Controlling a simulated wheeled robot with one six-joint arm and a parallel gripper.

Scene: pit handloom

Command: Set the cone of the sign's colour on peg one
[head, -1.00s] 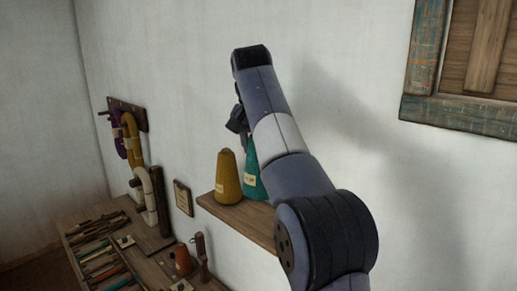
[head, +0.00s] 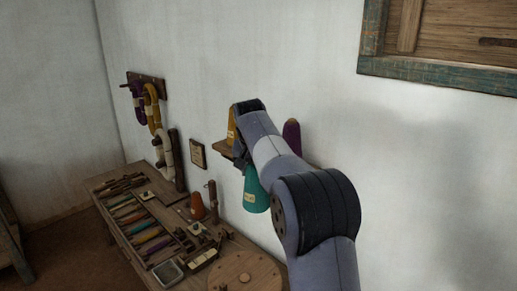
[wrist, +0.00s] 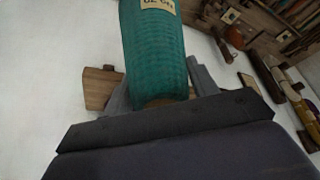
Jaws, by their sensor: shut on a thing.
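A teal cone (head: 255,190) with a pale label hangs in my gripper (head: 242,158), in front of and below the wall shelf. In the wrist view the teal cone (wrist: 153,50) stands between the two grey fingers of my gripper (wrist: 158,88), which are shut on it. A yellow cone (head: 231,125) is on the shelf, partly hidden by my arm. A purple cone (head: 292,135) shows behind my arm. I cannot tell which peg is peg one.
The shelf (head: 226,150) is mostly hidden by my arm. Upright posts (head: 212,195) rise near the orange cone. Coloured yarn hanks (head: 152,110) hang at left.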

